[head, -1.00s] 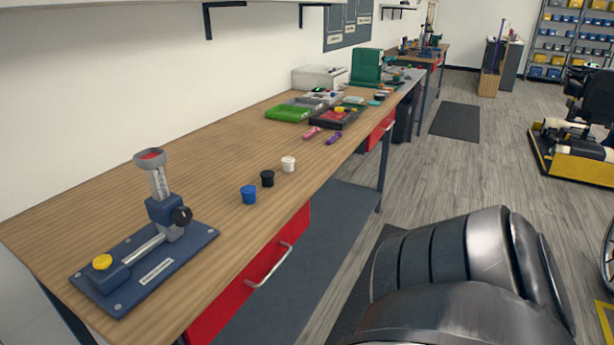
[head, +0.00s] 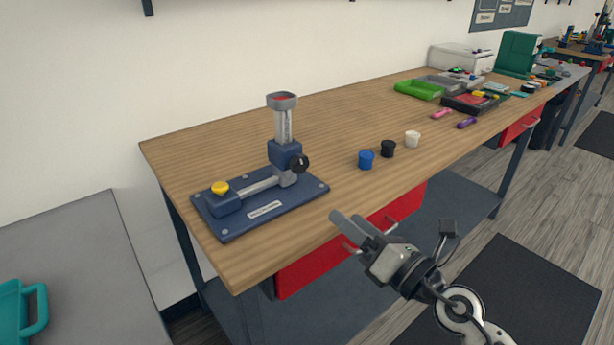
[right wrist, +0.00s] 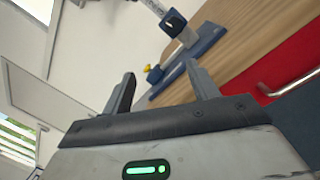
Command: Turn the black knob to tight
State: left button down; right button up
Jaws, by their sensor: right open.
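The black knob (head: 299,163) is on the right side of a blue upright fixture with a grey post (head: 283,125) and a red-topped cup (head: 282,101). The fixture stands on a blue base plate (head: 242,223) with a yellow button-like cap (head: 220,188). In the right wrist view the knob (right wrist: 174,21) shows near the top. My right gripper (head: 352,225) is in front of the bench edge, apart from the knob and to its lower right. Its fingers (right wrist: 162,88) are open and empty in the right wrist view. My left gripper is not in view.
A green tray (head: 420,90) and small parts lie farther back. A red drawer (head: 330,262) with a handle is under the front edge.

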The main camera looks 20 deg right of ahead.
jog(key=w+d+n+g, duration=0.1)
jog(key=w+d+n, duration=0.1)
jog(key=n, duration=0.5)
send_near(302, 166)
jog(key=shift+n+h, duration=0.3)
jog(key=shift+n, duration=0.1)
jog(key=x, duration=0.8)
jog(key=shift+w+a, duration=0.3)
jog(key=shift+w, duration=0.05)
